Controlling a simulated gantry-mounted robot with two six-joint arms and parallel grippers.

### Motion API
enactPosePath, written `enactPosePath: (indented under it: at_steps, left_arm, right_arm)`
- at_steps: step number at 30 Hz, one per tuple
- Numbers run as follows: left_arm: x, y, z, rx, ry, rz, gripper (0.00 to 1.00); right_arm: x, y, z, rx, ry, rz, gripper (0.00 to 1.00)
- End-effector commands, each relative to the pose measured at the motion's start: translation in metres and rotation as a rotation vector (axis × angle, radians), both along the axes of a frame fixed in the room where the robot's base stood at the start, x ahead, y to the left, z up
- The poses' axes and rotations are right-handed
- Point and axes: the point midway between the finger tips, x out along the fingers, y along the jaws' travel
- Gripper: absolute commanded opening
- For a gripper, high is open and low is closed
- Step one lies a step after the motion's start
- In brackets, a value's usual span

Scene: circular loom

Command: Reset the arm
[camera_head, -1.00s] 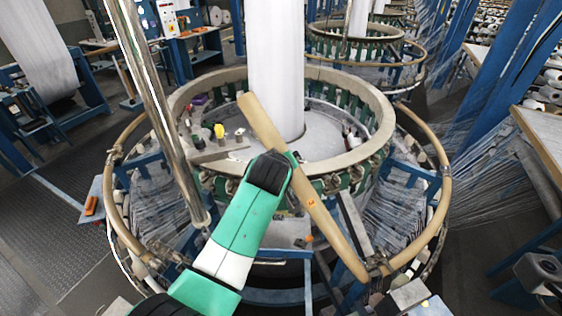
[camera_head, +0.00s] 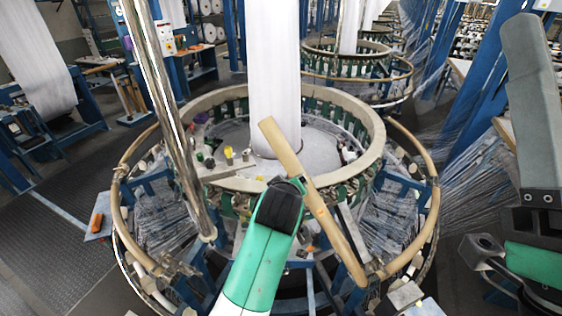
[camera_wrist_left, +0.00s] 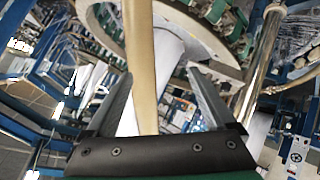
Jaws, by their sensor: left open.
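The loom's arm is a long tan bar (camera_head: 318,208). It slants from the front of the round hoop up over the loom's upper ring, its free end in front of the white fabric column. My left arm's black wrist (camera_head: 278,205) is close beside the bar and hides my left fingers in the head view. In the left wrist view, my left gripper (camera_wrist_left: 158,72) is open, with one finger on each side of the bar (camera_wrist_left: 140,65). I cannot tell whether they touch it. Part of my right gripper, a grey finger (camera_head: 533,100) on a green body, shows at the right edge.
The loom's upper ring (camera_head: 225,180) and outer hoop (camera_head: 425,230) surround the white column (camera_head: 275,70). A shiny metal pole (camera_head: 170,110) stands left of my left arm. Small tools and bobbins lie inside the ring. Blue frames and threads crowd the right.

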Motion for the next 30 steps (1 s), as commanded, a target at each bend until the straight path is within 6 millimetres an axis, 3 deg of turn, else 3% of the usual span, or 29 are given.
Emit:
enactPosePath:
  at_steps: [5, 8, 9, 11, 16, 20, 23, 26, 30]
  left_arm:
    - [0.004, 0.013, -0.004, 0.002, 0.005, 0.019, 0.89]
    - [0.007, 0.038, -0.026, 0.013, 0.032, 0.054, 0.89]
    - [0.012, 0.056, -0.030, 0.009, 0.024, 0.081, 0.89]
    - [0.021, 0.081, -0.018, -0.018, -0.031, 0.117, 0.89]
    - [0.030, 0.134, 0.045, -0.086, -0.247, 0.165, 0.89]
    - [0.011, 0.174, 0.118, -0.081, -0.479, 0.163, 0.89]
    - [-0.025, 0.201, 0.182, -0.035, -0.691, 0.150, 0.89]
    - [-0.081, 0.220, 0.243, 0.046, -0.914, 0.138, 0.89]
    - [-0.179, 0.230, 0.313, 0.198, -1.215, 0.127, 0.89]
  right_arm:
    - [0.000, 0.000, 0.000, 0.000, 0.000, 0.000, 0.50]
    - [0.000, 0.000, 0.000, 0.000, 0.000, 0.000, 0.50]
    - [0.000, 0.000, 0.000, 0.000, 0.000, 0.000, 0.50]
    - [0.000, 0.000, 0.000, 0.000, 0.000, 0.000, 0.50]
    - [0.000, 0.000, 0.000, 0.000, 0.000, 0.000, 0.50]
    - [0.000, 0.000, 0.000, 0.000, 0.000, 0.000, 0.50]
    - [0.000, 0.000, 0.000, 0.000, 0.000, 0.000, 0.50]
    - [0.000, 0.000, 0.000, 0.000, 0.000, 0.000, 0.50]
    - [0.000, 0.000, 0.000, 0.000, 0.000, 0.000, 0.50]
